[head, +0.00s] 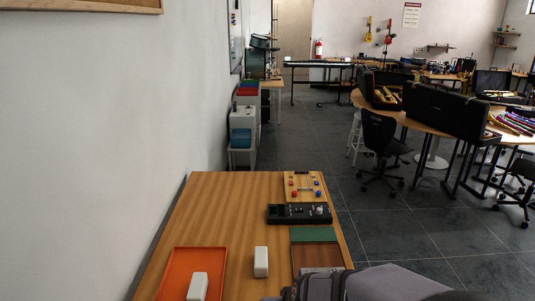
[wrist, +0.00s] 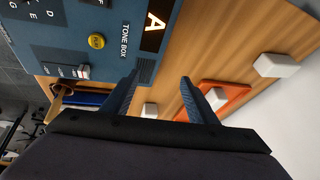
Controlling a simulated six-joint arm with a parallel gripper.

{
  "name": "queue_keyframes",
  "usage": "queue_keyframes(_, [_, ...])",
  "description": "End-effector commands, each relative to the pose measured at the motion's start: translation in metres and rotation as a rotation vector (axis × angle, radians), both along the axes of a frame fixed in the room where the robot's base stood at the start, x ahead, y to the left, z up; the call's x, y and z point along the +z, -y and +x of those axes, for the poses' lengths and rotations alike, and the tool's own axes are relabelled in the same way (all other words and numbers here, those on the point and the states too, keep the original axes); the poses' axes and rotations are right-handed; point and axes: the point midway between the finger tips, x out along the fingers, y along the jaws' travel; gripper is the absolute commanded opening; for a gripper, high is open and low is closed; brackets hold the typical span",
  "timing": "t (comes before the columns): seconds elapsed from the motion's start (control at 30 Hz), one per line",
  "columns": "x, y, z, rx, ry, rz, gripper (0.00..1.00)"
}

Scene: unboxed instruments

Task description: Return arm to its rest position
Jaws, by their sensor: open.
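My gripper (wrist: 160,77) is open, its two dark blue fingers apart with nothing between them. In the wrist view the fingers appear over the wooden table, close to the blue tone box (wrist: 75,38). The tone box has a lit letter A and a yellow button. In the head view a grey part of my arm (head: 375,284) crosses the bottom edge, right of centre, and the fingertips cannot be made out there.
An orange tray (head: 172,268) holds a white block (head: 198,287); another block (head: 261,262) stands beside it. The wrist view shows a further block (wrist: 277,65). A black device (head: 300,215), knobbed board (head: 303,180) and green-brown panel (head: 314,235) line the table's right side.

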Motion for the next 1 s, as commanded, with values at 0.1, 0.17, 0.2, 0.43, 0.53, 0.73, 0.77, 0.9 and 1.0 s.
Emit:
queue_keyframes(0.1, [0.007,0.053,-0.049,-0.039,-0.148,-0.064,0.53])
queue_keyframes(0.17, [0.008,0.073,-0.072,-0.057,-0.213,-0.095,0.53])
queue_keyframes(0.2, [0.009,0.084,-0.085,-0.067,-0.251,-0.113,0.53])
queue_keyframes(0.43, [0.012,0.120,-0.132,-0.110,-0.378,-0.181,0.53])
queue_keyframes(0.53, [0.013,0.125,-0.138,-0.115,-0.393,-0.190,0.53])
queue_keyframes(0.73, [0.012,0.125,-0.138,-0.115,-0.395,-0.191,0.53])
queue_keyframes(0.77, [0.012,0.125,-0.138,-0.115,-0.395,-0.191,0.53])
queue_keyframes(0.9, [0.012,0.125,-0.138,-0.115,-0.395,-0.191,0.53])
queue_keyframes(1.0, [0.012,0.125,-0.138,-0.115,-0.395,-0.191,0.53])
